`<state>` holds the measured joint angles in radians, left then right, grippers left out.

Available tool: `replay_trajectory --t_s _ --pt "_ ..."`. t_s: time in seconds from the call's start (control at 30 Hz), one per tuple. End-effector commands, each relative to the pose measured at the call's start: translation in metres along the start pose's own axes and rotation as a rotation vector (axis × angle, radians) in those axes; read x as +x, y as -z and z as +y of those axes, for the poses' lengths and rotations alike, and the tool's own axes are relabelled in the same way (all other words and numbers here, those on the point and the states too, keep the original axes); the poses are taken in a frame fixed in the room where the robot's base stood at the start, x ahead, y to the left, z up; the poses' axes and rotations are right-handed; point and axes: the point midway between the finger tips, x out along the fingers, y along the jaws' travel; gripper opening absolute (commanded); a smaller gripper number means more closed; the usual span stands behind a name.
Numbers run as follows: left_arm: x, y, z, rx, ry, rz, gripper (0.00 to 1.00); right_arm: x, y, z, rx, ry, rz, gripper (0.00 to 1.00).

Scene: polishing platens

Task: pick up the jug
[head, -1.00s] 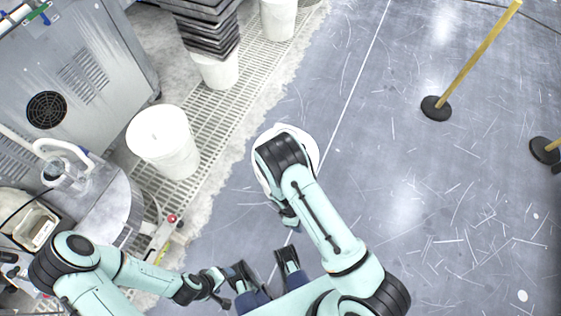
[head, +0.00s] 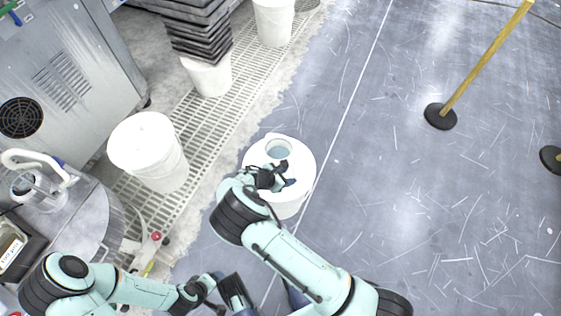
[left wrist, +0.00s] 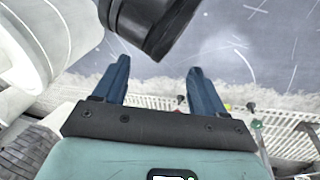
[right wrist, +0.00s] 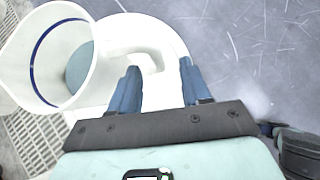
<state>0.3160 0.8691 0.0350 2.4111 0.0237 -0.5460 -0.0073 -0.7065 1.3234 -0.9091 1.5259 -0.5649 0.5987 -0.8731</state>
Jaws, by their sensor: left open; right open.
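The jug (head: 280,149) is white and open-topped and stands on the white round drum (head: 305,158) in the head view. In the right wrist view the jug (right wrist: 42,60) fills the left side, with a blue line inside its wall. Its handle (right wrist: 150,54) shows just beyond and between my right fingertips. My right gripper (right wrist: 159,66) is open, and it also shows in the head view (head: 284,178) at the near side of the jug. I cannot tell whether it touches the handle. My left gripper (left wrist: 158,66) is open and empty, low and away from the jug.
White buckets (head: 150,150) stand on the floor grating to the left, one beneath a stack of dark trays (head: 198,30). A grey machine (head: 60,60) is at upper left. A yellow post on a black base (head: 440,116) stands right. The floor right of the drum is clear.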

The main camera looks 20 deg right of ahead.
Motion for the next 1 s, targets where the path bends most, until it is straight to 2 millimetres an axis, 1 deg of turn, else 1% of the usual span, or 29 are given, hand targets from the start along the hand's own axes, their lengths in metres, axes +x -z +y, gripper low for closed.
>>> replay_trajectory --t_s 0.17,0.3,0.4,0.5,0.67,0.77,0.8,0.83,1.0 --pt "0.006 0.006 -0.002 -0.002 0.001 0.018 0.71 0.014 0.000 0.001 0.001 0.002 0.000 0.47" --pt "0.015 0.019 -0.005 -0.004 0.004 0.054 0.71 0.036 -0.001 0.003 0.001 0.002 0.000 0.47" --pt "0.019 0.025 -0.007 -0.006 0.005 0.071 0.71 0.049 -0.001 0.003 0.000 0.002 0.000 0.47" --pt "0.019 0.028 -0.007 -0.006 0.005 0.079 0.71 0.053 -0.002 0.003 0.002 0.000 0.001 0.47" --pt "0.018 0.027 -0.007 -0.006 0.005 0.080 0.71 0.052 -0.003 0.003 0.002 0.000 0.001 0.47" --pt "0.018 0.027 -0.007 -0.006 0.005 0.079 0.71 0.052 -0.003 0.003 0.002 0.000 0.001 0.18" --pt "0.018 0.027 -0.007 -0.006 0.005 0.079 0.71 0.052 -0.003 0.003 0.002 0.000 0.001 0.05" --pt "0.018 0.027 -0.007 -0.006 0.005 0.079 0.71 0.052 -0.003 0.003 0.002 0.000 0.001 0.00" --pt "0.018 0.027 -0.007 -0.006 0.005 0.079 0.71 0.052 -0.003 0.003 0.002 0.000 0.002 0.00"
